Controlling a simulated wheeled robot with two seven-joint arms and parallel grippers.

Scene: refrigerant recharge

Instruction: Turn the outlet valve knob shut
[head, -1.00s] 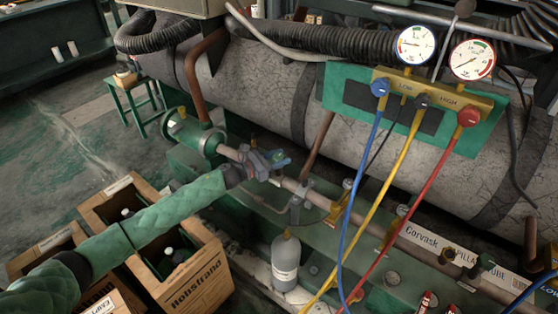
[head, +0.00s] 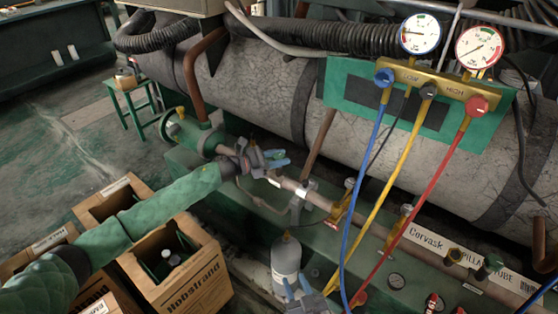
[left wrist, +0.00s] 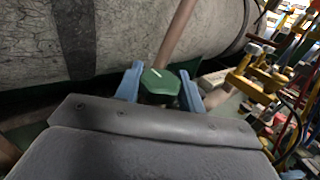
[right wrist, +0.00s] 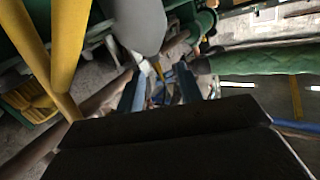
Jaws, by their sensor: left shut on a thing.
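The outlet valve knob is a green faceted knob (left wrist: 160,84) with a short white mark. It sits between the two blue fingers of my left gripper (left wrist: 160,88), which is shut on it. In the head view my left gripper (head: 276,160) is at the pipe near the green flange, and the knob is hidden or too small to make out there. My right gripper (head: 303,287) shows at the bottom of the head view, beside a grey cylinder. In the right wrist view its blue fingers (right wrist: 160,92) stand apart with nothing clearly held between them.
A grey bottle (head: 286,258) stands below the pipe. Blue (head: 361,190), yellow (head: 398,185) and red (head: 420,205) hoses hang from the gauge manifold (head: 435,84) at right. An open carton (head: 190,289) stands under my left arm. A large grey tank runs behind.

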